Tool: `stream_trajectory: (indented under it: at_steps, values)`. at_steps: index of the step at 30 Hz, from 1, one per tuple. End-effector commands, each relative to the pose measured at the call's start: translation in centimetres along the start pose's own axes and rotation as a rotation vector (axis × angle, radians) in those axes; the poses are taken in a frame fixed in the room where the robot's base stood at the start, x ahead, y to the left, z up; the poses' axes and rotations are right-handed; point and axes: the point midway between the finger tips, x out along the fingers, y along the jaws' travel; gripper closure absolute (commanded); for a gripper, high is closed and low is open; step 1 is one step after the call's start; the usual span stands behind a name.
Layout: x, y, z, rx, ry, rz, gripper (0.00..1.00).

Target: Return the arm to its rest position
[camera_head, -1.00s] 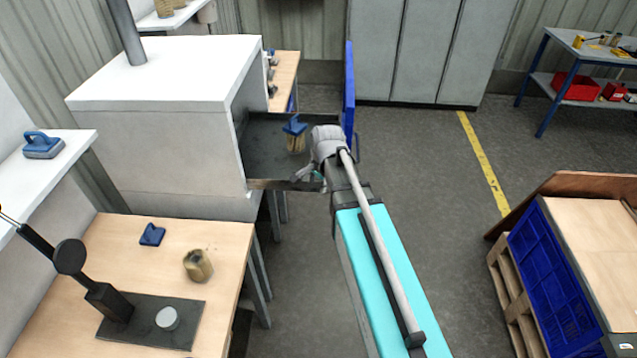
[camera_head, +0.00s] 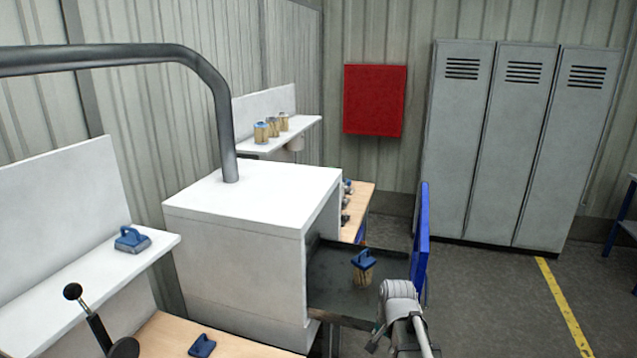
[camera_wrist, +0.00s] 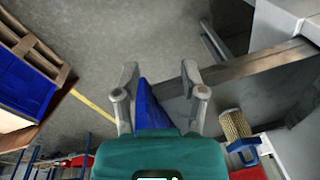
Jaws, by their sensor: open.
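My gripper (camera_wrist: 160,72) is open and empty in the wrist view, its two fingers apart. In the head view the wrist of my arm (camera_head: 400,295) is at the bottom, right of the cartridge and beside the open blue door (camera_head: 422,235); one finger shows at the tray's front edge. A filter cartridge (camera_head: 363,275) with a blue handle stands upright on the dark tray (camera_head: 330,270) of the white cabinet (camera_head: 245,210). The cartridge also shows in the wrist view (camera_wrist: 235,124), right of my fingers and apart from them.
The blue door stands close to my wrist. A wooden bench (camera_head: 165,338) with a blue handle piece (camera_head: 202,345) and a black lever (camera_head: 95,325) is at lower left. Grey lockers (camera_head: 490,150) stand behind.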

Motion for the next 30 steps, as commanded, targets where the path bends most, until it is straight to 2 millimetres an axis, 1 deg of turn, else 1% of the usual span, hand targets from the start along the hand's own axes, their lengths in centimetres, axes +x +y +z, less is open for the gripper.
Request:
stream_trajectory:
  at_steps: [1, 6, 12, 18, 30]
  values:
    - [-0.1, 0.8, 1.2, -0.069, -0.007, 0.012, 0.46]
    - [-0.3, 2.5, 3.7, -0.311, -0.033, 0.05, 0.46]
    - [-0.6, 3.9, 5.8, -0.521, -0.063, 0.078, 0.46]
    - [-0.6, 4.3, 6.5, -0.607, -0.077, 0.088, 0.46]
    - [-0.6, 4.3, 6.5, -0.611, -0.078, 0.088, 0.46]
